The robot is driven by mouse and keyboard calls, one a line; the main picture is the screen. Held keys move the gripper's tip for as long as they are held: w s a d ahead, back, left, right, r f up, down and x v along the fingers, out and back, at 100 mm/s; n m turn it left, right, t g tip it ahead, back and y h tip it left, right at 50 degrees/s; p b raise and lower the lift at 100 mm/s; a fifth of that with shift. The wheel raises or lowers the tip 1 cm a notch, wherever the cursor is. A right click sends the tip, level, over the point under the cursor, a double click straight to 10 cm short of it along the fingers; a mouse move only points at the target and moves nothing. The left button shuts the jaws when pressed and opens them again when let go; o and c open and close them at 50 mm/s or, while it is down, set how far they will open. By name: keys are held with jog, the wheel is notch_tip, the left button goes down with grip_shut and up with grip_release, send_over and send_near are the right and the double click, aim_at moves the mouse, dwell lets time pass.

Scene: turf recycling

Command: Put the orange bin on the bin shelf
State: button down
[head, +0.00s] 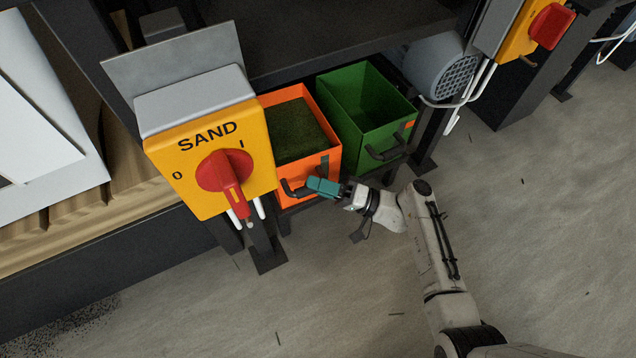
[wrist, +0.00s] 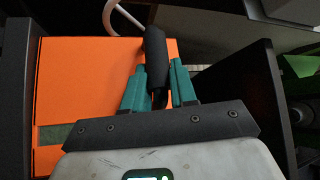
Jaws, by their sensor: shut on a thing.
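The orange bin (head: 329,163) sits beneath the machine, next to a green bin, with dark green turf-like material inside it. Its orange front (wrist: 80,92) fills the left half of the wrist view. A black handle (wrist: 156,58) stands out from that front. My gripper (head: 312,187) is at the bin's front, its teal fingers shut on the handle. In the wrist view the gripper (wrist: 160,85) has one finger on each side of the handle. The bin shelf cannot be made out for certain in either view.
The green bin (head: 366,105) stands close on the right of the orange one. A yellow SAND switch box (head: 205,150) with a red knob overhangs on the left. A grey motor (head: 440,68) is at the upper right. The concrete floor (head: 540,220) is open to the right.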

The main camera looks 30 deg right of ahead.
jog(key=shift+s+f, duration=0.1)
jog(key=shift+f, duration=0.6)
jog(key=c, duration=0.5)
grip_release()
jog(key=shift+r, duration=0.1)
jog(key=shift+s+d, duration=0.1)
jog(key=shift+d, duration=0.1)
jog(key=p+v, duration=0.1)
jog(key=v, duration=0.9)
jog(key=shift+p, duration=0.3)
jog(key=shift+d, duration=0.1)
